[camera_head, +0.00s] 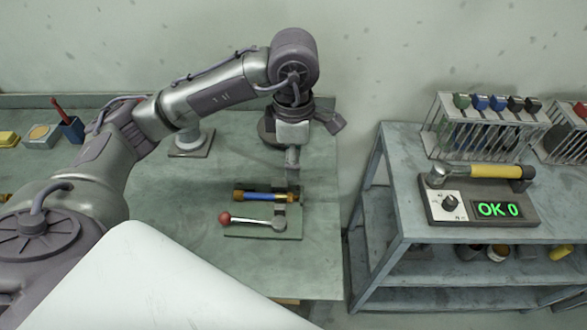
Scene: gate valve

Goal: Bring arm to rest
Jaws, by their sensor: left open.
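My left arm reaches in from the left over the workbench, and its wrist bends down. My left gripper (292,158) points down just behind the valve fixture and is open. I see nothing held in it; its fingertips are small and partly hard to make out. The fixture's green plate (240,232) lies on the bench. On it are a blue cylinder with brass ends (257,197) and a metal lever (250,221) with a red ball at its left end. I cannot tell whether the gripper touches the fixture. My right gripper is out of view.
A grey cart (400,200) on the right holds a box with a green display (497,210) reading "OK 0" and a yellow-handled tool (490,172). Behind it is a rack (475,140) of coloured-topped items. A blue cup (72,129) stands at the bench's left. A gap separates bench and cart.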

